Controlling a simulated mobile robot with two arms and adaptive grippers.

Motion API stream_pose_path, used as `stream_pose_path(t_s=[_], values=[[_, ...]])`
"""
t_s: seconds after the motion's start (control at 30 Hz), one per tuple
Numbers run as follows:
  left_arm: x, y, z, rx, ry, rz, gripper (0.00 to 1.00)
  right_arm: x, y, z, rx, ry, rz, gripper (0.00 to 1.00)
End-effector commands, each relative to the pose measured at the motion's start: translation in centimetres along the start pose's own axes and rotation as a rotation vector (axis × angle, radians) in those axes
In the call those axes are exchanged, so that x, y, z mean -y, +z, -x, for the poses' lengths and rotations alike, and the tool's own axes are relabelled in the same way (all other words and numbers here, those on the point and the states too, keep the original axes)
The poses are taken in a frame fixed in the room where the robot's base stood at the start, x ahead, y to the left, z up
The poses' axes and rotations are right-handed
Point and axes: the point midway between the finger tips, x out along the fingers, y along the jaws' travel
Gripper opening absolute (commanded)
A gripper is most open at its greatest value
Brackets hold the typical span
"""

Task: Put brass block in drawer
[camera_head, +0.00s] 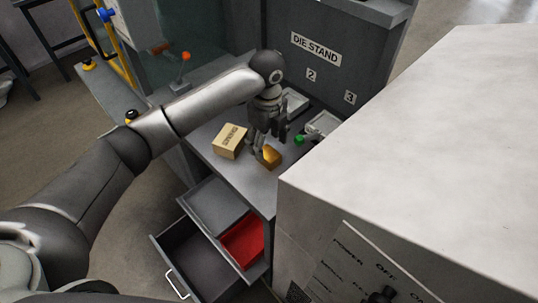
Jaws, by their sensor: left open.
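The brass block (271,156) lies on the grey bench top near its front edge. My left gripper (268,146) points down right at the block, with its fingers open around or just behind it; I cannot tell whether they touch it. The drawer (190,250) is pulled out below the bench, with a silver handle at its front. My right gripper is not in view.
A cardboard box (230,141) with printed text stands left of the block. A green-ended item (299,139) lies to the right. The "DIE STAND" panel (316,48) rises behind. A large pale cabinet (420,130) blocks the right side.

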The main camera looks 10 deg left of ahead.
Motion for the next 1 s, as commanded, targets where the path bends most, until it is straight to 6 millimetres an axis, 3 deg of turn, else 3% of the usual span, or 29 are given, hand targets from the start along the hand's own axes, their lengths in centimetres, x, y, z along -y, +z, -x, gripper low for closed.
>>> stream_pose_path(t_s=[0.4,0.67,1.0], values=[[0.1,-0.4,-4.9,0.000,0.000,-0.001,0.65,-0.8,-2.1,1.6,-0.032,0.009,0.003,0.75],[0.1,-0.3,-5.4,0.001,-0.001,-0.001,0.65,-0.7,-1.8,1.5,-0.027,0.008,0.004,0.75],[0.1,-0.3,-5.3,0.001,-0.001,-0.001,0.24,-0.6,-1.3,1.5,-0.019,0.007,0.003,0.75]])
